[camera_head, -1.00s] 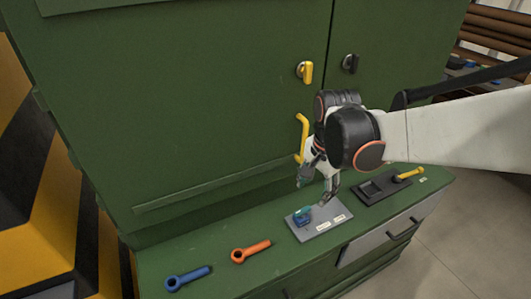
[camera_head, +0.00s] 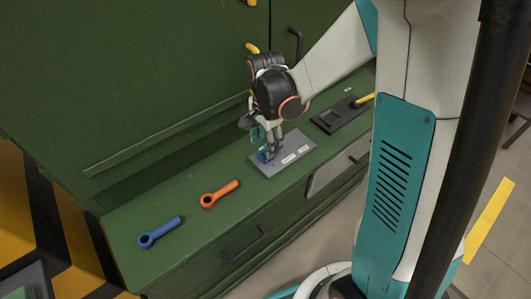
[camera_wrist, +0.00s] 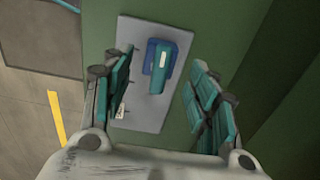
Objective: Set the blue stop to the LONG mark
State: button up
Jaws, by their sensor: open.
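The blue stop (camera_wrist: 162,62) sits on a grey plate (camera_wrist: 138,32) in the wrist view, a blue block with a teal top bearing a pale mark. In the head view the stop (camera_head: 264,155) is at the plate's left end, partly hidden by my fingers. Two pale labels (camera_head: 289,158) lie to its right on the plate (camera_head: 306,138); their words are too small to read. My gripper (camera_wrist: 163,60) is open, one finger on each side of the stop, with visible gaps. In the head view my gripper (camera_head: 264,138) is just over the stop.
On the green ledge (camera_head: 180,200), an orange ring-ended tool (camera_head: 220,194) and a blue one (camera_head: 160,232) lie to the left. A black fixture (camera_head: 335,116) with a yellow handle is to the right. The green cabinet front (camera_head: 150,80) rises behind.

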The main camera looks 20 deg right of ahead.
aim_at(284, 152)
jog(key=shift+f+b, duration=0.6)
jog(key=shift+f, duration=1.55)
